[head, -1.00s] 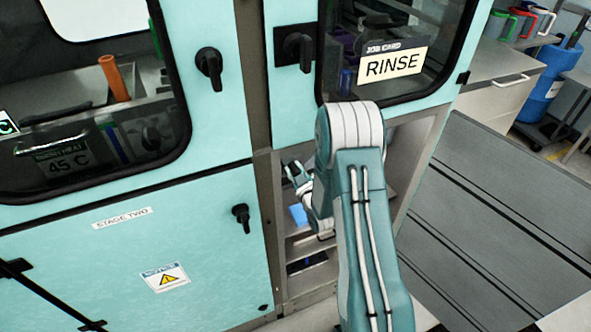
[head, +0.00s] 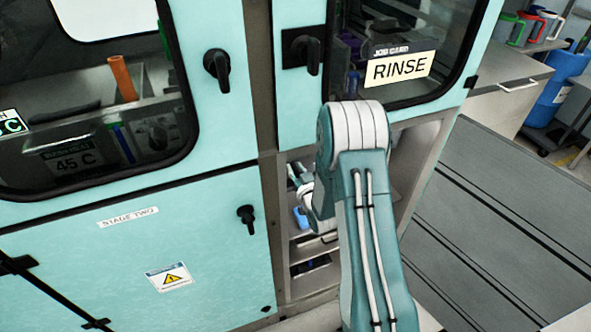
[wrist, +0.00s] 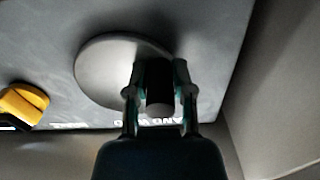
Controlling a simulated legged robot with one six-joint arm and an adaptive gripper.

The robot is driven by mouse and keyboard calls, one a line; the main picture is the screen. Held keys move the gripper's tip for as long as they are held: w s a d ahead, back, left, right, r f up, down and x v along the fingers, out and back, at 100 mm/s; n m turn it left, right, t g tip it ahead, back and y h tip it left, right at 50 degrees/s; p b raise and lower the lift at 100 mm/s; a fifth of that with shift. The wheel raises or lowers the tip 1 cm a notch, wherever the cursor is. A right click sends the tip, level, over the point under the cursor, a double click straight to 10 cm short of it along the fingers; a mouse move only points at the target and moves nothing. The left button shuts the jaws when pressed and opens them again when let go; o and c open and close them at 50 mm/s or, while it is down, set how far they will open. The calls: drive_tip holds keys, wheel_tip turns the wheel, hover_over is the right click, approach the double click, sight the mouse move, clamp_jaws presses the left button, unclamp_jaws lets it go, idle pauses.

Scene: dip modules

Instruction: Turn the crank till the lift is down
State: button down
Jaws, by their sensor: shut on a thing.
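In the wrist view, my gripper (wrist: 158,75) is shut on the dark crank handle (wrist: 158,88), with one finger on each side of it. The handle stands out near the right edge of a round grey crank disc (wrist: 103,72) on a grey panel. In the head view, my arm hides the crank. Only part of my gripper shows beside the arm, at the open bay under the job card window. I cannot make out the lift in either view.
A yellow knob (wrist: 27,103) sits on the same panel, left of the disc. A plain wall (wrist: 280,90) stands close on the right. In the head view, a "RINSE" card (head: 398,68) hangs above the bay. A "STAGE TWO" door (head: 130,250) is at left.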

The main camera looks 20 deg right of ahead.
drive_tip(key=shift+c, duration=2.4)
unclamp_jaws()
drive_tip(key=s, duration=1.2)
drive_tip(key=shift+d, duration=0.15)
